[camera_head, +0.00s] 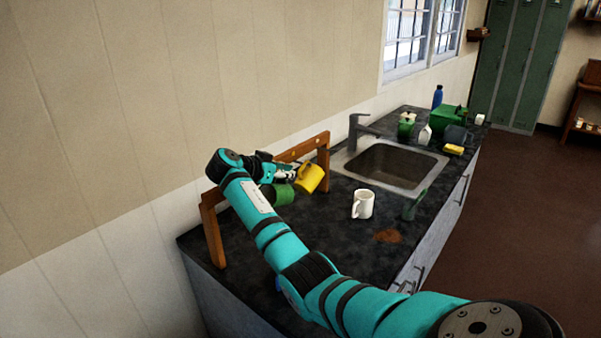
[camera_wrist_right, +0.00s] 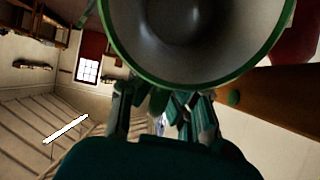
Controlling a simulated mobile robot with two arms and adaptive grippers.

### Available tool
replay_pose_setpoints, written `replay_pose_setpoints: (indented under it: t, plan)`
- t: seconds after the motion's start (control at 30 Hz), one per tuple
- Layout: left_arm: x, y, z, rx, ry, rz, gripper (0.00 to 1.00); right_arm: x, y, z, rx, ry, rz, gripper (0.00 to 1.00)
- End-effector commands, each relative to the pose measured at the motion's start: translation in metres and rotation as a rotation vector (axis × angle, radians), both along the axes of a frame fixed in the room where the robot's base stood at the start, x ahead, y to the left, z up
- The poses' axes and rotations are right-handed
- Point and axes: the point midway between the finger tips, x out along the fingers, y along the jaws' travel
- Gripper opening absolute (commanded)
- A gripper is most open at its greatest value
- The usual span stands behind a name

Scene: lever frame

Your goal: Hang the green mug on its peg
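The green mug (camera_head: 284,194) is at the wooden frame in the head view, partly hidden by my right arm. In the right wrist view its green-rimmed mouth (camera_wrist_right: 195,40) faces the camera. My right gripper (camera_head: 284,174) is at the mug, its fingers (camera_wrist_right: 162,112) around what looks like the handle. The wooden frame (camera_head: 213,232) stands on the counter, its bar partly behind my arm. In the wrist view a green-ended peg (camera_wrist_right: 233,98) shows on the wooden bar (camera_wrist_right: 285,105), beside and apart from the mug. My left gripper is not in view.
A yellow mug (camera_head: 311,178) is at the frame's right end, close to the green mug. A white mug (camera_head: 363,204) stands on the dark counter (camera_head: 340,240). Behind are a sink (camera_head: 395,165), a faucet (camera_head: 354,130), a blue bottle (camera_head: 437,97) and a yellow sponge (camera_head: 454,149).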

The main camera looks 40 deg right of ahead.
Motion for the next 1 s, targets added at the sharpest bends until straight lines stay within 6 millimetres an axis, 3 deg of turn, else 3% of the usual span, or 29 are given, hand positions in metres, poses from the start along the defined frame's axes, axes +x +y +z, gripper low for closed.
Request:
replay_pose_setpoints:
  t: [0.27,0.57,0.63,0.7,0.77,0.83,1.0]
  plan:
    - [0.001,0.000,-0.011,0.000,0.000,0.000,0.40,0.021,-0.006,-0.008,-0.019,-0.032,0.000,0.00]
    - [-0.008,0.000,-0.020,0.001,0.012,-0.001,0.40,0.042,0.001,0.016,-0.035,-0.117,0.021,0.00]
    - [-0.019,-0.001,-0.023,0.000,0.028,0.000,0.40,0.039,-0.001,0.004,-0.026,-0.085,0.016,0.00]
    - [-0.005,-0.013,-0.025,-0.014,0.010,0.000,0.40,0.030,-0.004,-0.019,-0.008,-0.022,0.008,0.00]
    - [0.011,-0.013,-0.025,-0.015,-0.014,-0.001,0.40,0.026,-0.004,-0.019,-0.004,-0.019,0.009,0.00]
    - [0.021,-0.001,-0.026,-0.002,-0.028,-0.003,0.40,0.024,-0.001,-0.017,-0.002,-0.020,0.014,0.00]
    - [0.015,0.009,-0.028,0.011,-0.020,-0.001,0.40,0.020,0.000,-0.015,0.000,-0.021,0.013,0.00]
